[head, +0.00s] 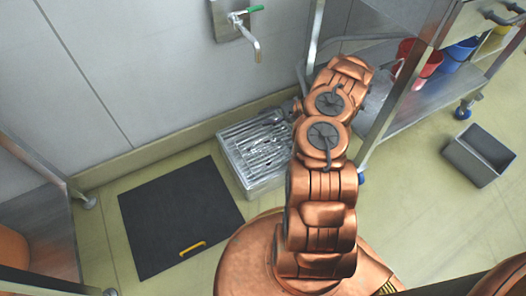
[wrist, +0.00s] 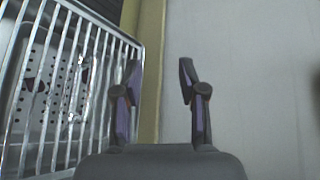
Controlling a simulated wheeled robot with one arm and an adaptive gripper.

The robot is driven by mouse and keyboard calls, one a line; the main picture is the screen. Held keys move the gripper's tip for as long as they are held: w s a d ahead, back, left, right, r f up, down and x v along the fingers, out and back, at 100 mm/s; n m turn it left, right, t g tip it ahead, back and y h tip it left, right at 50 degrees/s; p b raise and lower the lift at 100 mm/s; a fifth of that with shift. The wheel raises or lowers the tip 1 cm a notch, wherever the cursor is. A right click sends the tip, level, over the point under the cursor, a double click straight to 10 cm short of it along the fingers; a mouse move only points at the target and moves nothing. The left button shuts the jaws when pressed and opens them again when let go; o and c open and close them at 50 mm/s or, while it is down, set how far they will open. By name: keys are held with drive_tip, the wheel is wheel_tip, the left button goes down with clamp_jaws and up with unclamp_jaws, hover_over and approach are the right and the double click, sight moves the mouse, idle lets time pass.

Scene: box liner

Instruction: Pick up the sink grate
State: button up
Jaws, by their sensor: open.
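The sink grate (head: 258,141) is a frame of parallel silvery metal bars. It lies on top of a low metal floor sink (head: 264,184) against the back wall in the head view. In the wrist view the grate (wrist: 76,95) fills the left side, with its rounded rim close to my left finger. My gripper (wrist: 159,78) is open, with nothing between its fingers. The wall and the pale ledge show behind the fingers. Whether the left finger touches the rim I cannot tell.
A tap (head: 252,38) sticks out from the wall above the sink. A black mat (head: 178,215) with a yellow handle lies left of it. A metal rack (head: 398,95) with buckets stands right of my arm. A grey bin (head: 479,155) is farther right.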

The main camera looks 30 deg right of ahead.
drive_tip(key=m+t+h+b, duration=0.2)
drive_tip(key=b, duration=0.1)
approach(269, 136)
drive_tip(key=x, duration=0.3)
drive_tip(key=shift+d+f, duration=0.15)
drive_tip(key=shift+f, duration=0.05)
drive_tip(key=shift+w+f, duration=0.1)
drive_tip(key=shift+f, duration=0.1)
drive_tip(key=shift+b+x, duration=0.7)
drive_tip(key=shift+x, duration=0.85)
drive_tip(key=shift+a+r+b+x, duration=0.15)
drive_tip(key=shift+b+x, duration=0.35)
drive_tip(key=shift+x, duration=0.6)
drive_tip(key=shift+a+r+b+x, duration=0.1)
drive_tip(key=shift+b+x, duration=0.35)
drive_tip(key=shift+x, duration=0.65)
drive_tip(key=shift+c, duration=0.2)
clamp_jaws()
